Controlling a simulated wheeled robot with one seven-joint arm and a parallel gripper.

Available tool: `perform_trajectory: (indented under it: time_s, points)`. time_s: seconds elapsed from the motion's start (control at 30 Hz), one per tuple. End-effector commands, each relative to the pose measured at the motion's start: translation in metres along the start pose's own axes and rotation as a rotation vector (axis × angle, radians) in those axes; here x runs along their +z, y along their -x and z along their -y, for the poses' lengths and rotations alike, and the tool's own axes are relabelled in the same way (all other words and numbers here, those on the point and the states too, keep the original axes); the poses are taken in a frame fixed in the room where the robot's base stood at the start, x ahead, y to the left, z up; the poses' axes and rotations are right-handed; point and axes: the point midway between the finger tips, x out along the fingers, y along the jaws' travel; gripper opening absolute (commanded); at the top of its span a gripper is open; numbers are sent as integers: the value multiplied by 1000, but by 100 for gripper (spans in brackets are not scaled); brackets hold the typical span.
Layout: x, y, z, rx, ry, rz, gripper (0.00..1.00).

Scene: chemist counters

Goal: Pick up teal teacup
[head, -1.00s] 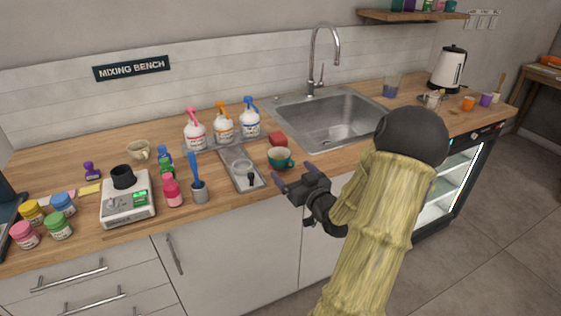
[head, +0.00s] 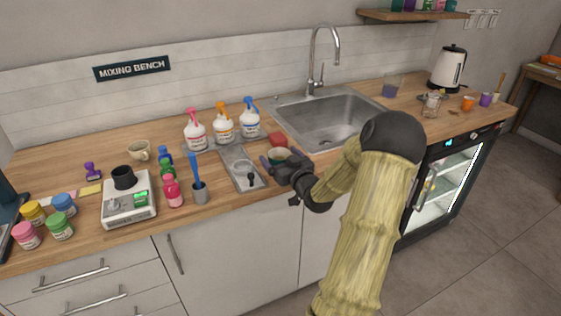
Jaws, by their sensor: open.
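The teal teacup (head: 279,154) stands on the wooden counter, between the grey tray and the sink. Only its rim and part of its pale brownish inside show; my gripper hides most of its body. My gripper (head: 270,163) is open at the counter's front edge, right at the cup, with its fingers on the near side of it. I cannot tell whether the fingers touch the cup or reach around it.
The sink (head: 325,118) is behind right. Spray bottles (head: 223,127) stand behind the tray.

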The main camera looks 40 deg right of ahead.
Motion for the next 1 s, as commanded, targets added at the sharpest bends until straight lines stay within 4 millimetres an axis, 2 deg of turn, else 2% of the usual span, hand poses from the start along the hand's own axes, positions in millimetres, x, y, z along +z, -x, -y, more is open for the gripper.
perform_trajectory:
  time_s: [0.1,0.6,0.87,1.0]
  points:
    - [0,-7,0,0,0,0,90]
    - [0,-6,0,1,0,0,90]
    - [0,-6,0,1,0,0,39]
    - [0,-6,0,1,0,-1,39]
